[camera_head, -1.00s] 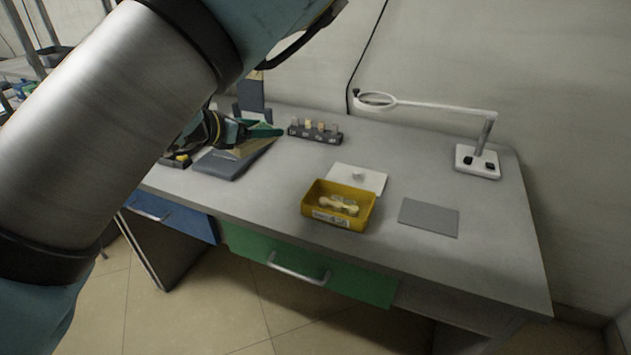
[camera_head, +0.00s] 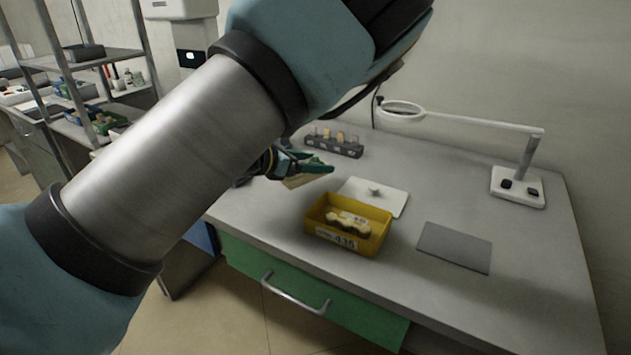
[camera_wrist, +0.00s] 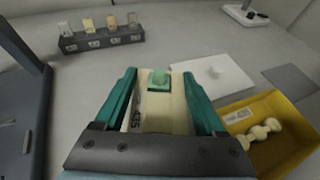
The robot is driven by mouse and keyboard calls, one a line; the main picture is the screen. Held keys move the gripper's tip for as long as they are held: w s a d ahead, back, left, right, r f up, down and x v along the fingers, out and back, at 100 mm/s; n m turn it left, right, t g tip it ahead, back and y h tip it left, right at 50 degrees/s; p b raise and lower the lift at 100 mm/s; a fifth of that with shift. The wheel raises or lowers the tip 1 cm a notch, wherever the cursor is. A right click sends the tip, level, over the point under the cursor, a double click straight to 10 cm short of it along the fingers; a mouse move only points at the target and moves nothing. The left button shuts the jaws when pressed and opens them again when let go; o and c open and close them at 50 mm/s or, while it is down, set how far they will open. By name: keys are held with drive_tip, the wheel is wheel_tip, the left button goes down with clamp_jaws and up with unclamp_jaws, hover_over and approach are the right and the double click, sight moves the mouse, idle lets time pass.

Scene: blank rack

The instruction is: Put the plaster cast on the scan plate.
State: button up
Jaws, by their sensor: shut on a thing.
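My gripper (camera_head: 312,166) is shut on a cream block, which I take for the plaster cast (camera_head: 306,181). In the wrist view the cast (camera_wrist: 160,115) sits between both green fingers (camera_wrist: 159,74), with a green piece on its top and a number on its side. It is held over the desk, left of the yellow bin. A flat grey plate (camera_head: 455,247) lies bare at the right. A white plate (camera_head: 392,199) with a small pale knob lies behind the bin. I cannot tell which of them is the scan plate.
The yellow bin (camera_head: 324,231), labelled 435, holds cream pieces. A dark rack (camera_head: 333,146) with several small samples stands at the back. A white magnifier lamp (camera_head: 519,189) stands at the back right. A blue-grey stand (camera_wrist: 38,125) is at the left. The desk's front right is clear.

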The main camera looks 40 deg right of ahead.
sight(314, 189)
drive_tip(key=shift+f, duration=2.25)
drive_tip(key=shift+f, duration=0.2)
drive_tip(key=o, duration=1.5)
drive_tip(key=shift+r, duration=0.1)
